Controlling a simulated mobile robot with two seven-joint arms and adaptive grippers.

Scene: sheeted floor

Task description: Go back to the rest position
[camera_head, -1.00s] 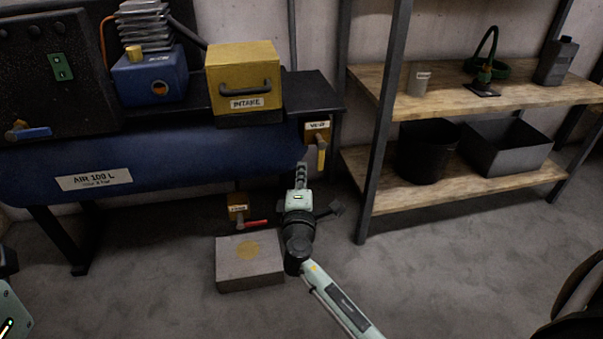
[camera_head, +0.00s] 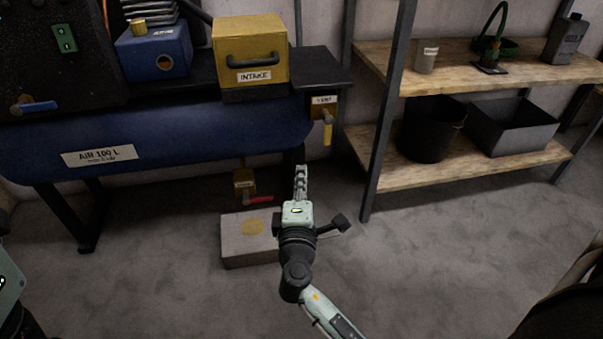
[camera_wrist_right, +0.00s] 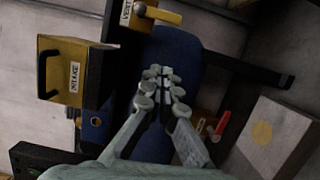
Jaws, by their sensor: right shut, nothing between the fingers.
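My right gripper (camera_head: 301,182) is in the middle of the head view, raised above the floor, in front of the compressor's blue air tank (camera_head: 200,145). It is shut and empty; the right wrist view shows its fingertips (camera_wrist_right: 160,78) together with nothing between them. The yellow vent valve (camera_head: 325,120) is up and to the right of it in the head view. The drain valve with a red lever (camera_head: 257,199) is to its left. My left gripper is not in view; only a bit of my left arm shows at the left edge.
A grey block with a yellow disc (camera_head: 235,248) sits on the floor, partly behind my right arm. The yellow intake box (camera_head: 250,48) stands above the tank. A wooden shelf (camera_head: 475,165) at right holds a black bucket (camera_head: 428,132) and a grey bin (camera_head: 512,127). Open floor lies between.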

